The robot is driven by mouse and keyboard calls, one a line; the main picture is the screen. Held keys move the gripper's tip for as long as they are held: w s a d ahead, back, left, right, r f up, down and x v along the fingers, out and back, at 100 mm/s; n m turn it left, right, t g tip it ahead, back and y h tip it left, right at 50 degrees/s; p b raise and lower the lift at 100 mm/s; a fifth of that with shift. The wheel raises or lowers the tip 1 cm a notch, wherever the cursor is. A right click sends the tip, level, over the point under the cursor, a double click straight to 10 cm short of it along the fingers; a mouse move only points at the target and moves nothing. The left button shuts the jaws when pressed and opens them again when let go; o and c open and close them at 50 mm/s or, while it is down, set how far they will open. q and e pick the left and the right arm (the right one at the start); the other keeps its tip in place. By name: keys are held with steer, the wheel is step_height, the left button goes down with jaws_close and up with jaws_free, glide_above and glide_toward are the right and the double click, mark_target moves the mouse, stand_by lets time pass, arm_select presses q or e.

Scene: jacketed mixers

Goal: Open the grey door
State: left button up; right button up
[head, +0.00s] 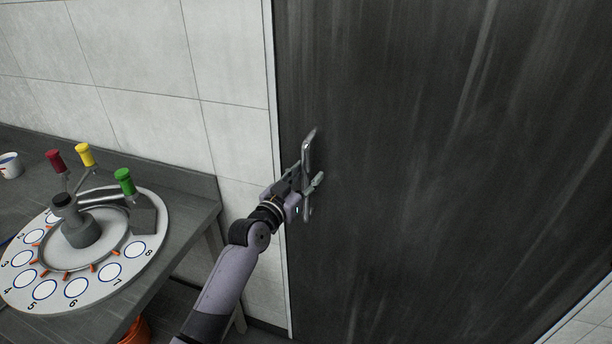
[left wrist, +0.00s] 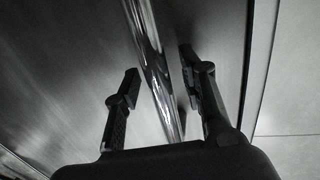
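The grey door (head: 430,170) is a tall dark panel that fills the right half of the head view and looks shut in its frame. A shiny metal bar handle (head: 308,148) stands upright near its left edge. My left gripper (head: 312,180) is at the handle. In the left wrist view the handle bar (left wrist: 152,62) runs between the two fingers of my left gripper (left wrist: 158,80). The fingers are apart, with a visible gap between the left finger and the bar. The right finger is closer to the bar. My right gripper is not in view.
A grey table (head: 190,235) stands left of the door, with a round numbered carousel (head: 110,285) on it. A white cup (head: 10,166) is at the far left. An orange bucket (head: 136,331) is under the table.

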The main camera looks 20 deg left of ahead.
arm_select(q)
steer(key=shift+c, duration=0.3)
jaws_close()
stand_by(0.6)
